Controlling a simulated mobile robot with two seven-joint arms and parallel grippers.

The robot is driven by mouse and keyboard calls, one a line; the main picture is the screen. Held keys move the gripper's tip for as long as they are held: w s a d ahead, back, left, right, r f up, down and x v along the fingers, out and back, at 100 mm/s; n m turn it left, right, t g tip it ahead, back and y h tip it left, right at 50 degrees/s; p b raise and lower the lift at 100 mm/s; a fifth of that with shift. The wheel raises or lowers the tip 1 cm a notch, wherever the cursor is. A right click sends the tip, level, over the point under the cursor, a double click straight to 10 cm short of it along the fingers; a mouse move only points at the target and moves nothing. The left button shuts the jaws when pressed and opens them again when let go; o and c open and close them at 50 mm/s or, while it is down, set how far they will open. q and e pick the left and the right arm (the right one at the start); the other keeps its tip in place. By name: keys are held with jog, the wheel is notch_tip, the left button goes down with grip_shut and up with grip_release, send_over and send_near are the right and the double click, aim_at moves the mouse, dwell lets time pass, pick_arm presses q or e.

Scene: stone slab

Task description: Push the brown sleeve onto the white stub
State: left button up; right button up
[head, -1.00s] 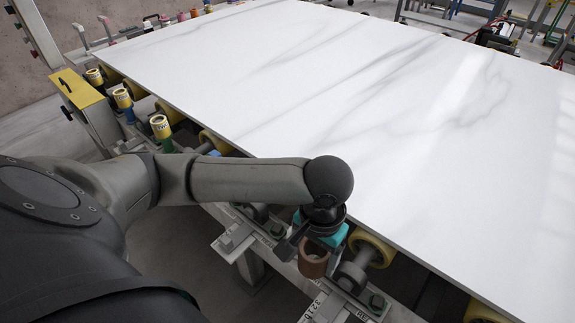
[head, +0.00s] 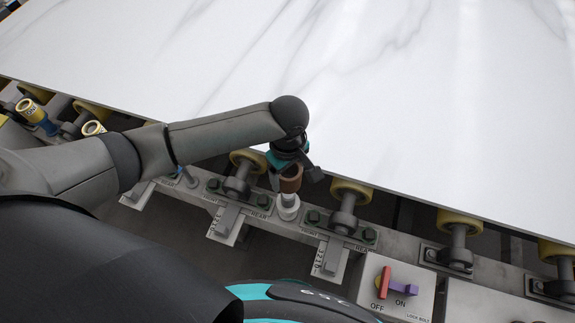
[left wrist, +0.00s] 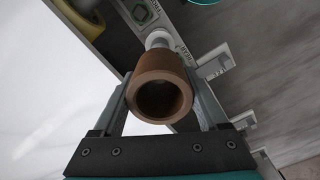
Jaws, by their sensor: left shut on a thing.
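The brown sleeve (head: 290,180) is a short open tube, held about upright by my left gripper (head: 292,174) just above the white stub (head: 287,208). The stub stands on the grey rail beside the slab. In the left wrist view, the fingers (left wrist: 160,108) are shut on the sides of the sleeve (left wrist: 160,64), and its open end faces the camera. The stub (left wrist: 158,39) shows beyond the sleeve's far end, partly covered by it. I cannot tell whether sleeve and stub touch. My right gripper is not in view.
The white marble slab (head: 350,90) lies behind the rail, close to my gripper. Yellow rollers (head: 350,190) on grey brackets line its edge. A switch panel (head: 392,285) with a red and purple lever is at the lower right.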

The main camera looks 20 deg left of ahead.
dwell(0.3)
pick_arm(q)
jog(key=b, duration=0.2)
send_over(288, 204)
jog(key=w, duration=0.2)
jog(key=shift+a+f, duration=0.2)
jog(key=shift+f, duration=1.3)
jog(key=shift+a+f, duration=0.15)
jog(key=shift+f, duration=1.3)
jog(key=shift+p, duration=0.3)
jog(key=shift+p, duration=0.4)
jog(key=shift+p, duration=0.45)
